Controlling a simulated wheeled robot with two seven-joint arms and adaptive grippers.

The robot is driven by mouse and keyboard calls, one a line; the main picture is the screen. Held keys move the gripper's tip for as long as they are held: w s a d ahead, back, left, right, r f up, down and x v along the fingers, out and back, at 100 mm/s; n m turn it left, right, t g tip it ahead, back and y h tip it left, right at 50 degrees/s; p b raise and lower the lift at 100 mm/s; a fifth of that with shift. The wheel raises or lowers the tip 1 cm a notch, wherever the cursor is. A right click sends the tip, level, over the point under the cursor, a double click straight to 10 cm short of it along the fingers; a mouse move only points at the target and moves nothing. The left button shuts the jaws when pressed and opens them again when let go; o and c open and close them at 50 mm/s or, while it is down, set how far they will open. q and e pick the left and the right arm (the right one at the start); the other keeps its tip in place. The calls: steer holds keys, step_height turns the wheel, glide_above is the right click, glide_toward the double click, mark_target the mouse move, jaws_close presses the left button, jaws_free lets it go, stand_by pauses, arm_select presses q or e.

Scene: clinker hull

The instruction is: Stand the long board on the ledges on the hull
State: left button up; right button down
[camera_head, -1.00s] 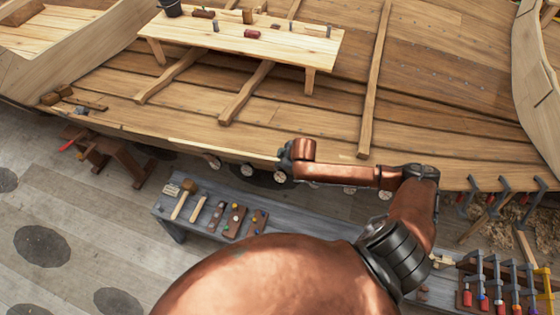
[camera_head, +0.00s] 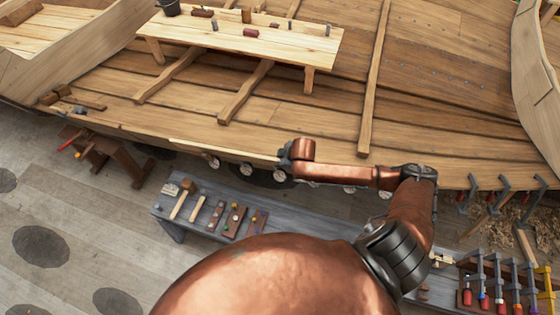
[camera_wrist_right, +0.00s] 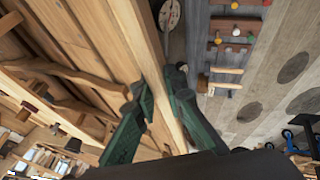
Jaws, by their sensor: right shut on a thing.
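The long board (camera_head: 222,149) shows as a pale strip along the near edge of the hull (camera_head: 420,155). In the right wrist view the board (camera_wrist_right: 136,40) runs from the top down between my fingers. My right gripper (camera_wrist_right: 160,112) is shut on it; in the head view the gripper (camera_head: 286,157) is at the strip's right end, partly hidden by its own wrist. Pale round pieces (camera_head: 247,169) sit just below the hull edge; I cannot tell whether these are the ledges. Whether the board touches the hull is also unclear. My left gripper is not in view.
A grey bench (camera_head: 178,228) with mallets (camera_head: 188,187) and small tool boards stands below the hull. A wooden table (camera_head: 265,45) stands on the hull. Clamps (camera_head: 505,190) grip the hull's right edge. A brown sawhorse (camera_head: 120,160) stands at the left.

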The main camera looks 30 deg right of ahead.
steer(key=shift+w, duration=0.15)
steer(key=c, duration=1.9)
jaws_free()
steer(key=shift+f, duration=0.1)
steer(key=shift+s+f, duration=0.15)
steer(key=shift+s, duration=0.05)
steer(key=v, duration=1.2)
steer(key=shift+d, duration=0.15)
